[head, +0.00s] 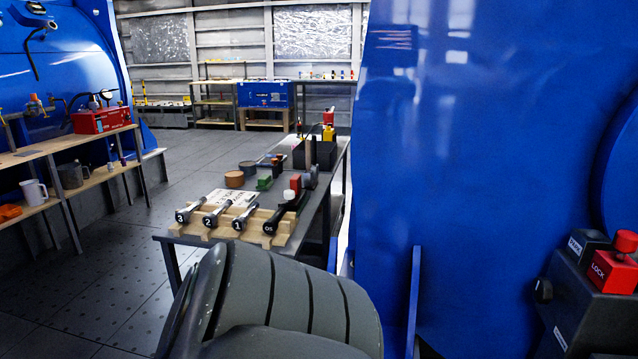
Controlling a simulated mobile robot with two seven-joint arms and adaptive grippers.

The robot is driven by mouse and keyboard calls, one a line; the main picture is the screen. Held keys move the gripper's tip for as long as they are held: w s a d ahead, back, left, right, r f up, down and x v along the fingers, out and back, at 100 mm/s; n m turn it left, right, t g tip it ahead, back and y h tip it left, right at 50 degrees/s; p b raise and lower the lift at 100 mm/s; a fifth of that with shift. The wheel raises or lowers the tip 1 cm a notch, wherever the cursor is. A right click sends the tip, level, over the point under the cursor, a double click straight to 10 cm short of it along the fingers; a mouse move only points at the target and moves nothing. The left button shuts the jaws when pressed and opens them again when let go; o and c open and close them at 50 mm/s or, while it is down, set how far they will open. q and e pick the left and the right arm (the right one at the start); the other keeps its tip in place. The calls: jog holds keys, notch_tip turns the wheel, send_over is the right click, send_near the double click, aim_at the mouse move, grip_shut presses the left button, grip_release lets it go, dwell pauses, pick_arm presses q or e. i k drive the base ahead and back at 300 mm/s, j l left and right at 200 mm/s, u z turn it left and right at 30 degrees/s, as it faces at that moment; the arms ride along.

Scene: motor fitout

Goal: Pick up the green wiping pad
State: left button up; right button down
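A small green object (264,183) lies on the grey workbench (310,220) in the middle of the head view. It is the only clearly green thing on this bench and looks like the green wiping pad, though it is too small to make out its shape well. It sits just right of a round orange-brown tub (234,179), behind a white printed sheet (232,198). Neither of my grippers is in view.
A wooden rack (268,241) with numbered dark-handled tools fills the bench's near end. Dark boxes (318,154) and a yellow-and-red bottle (328,133) stand farther back. A large blue housing (460,150) closes off the right. Open floor (120,260) lies left of the bench.

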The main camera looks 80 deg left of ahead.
aim_at(265, 181)
jog(key=l+u, duration=0.15)
jog(key=u, duration=1.6)
jog(key=j+u, duration=0.1)
jog(key=u, duration=0.3)
jog(key=i+u, duration=0.1)
jog(key=u, duration=0.25)
jog(key=j+u, duration=0.1)
jog(key=u, duration=0.3)
jog(key=z, duration=2.45)
jog(key=l+u, duration=0.1)
jog(key=u, duration=0.3)
jog(key=j+u, duration=0.2)
jog(key=u, duration=1.85)
jog(key=l, duration=0.1)
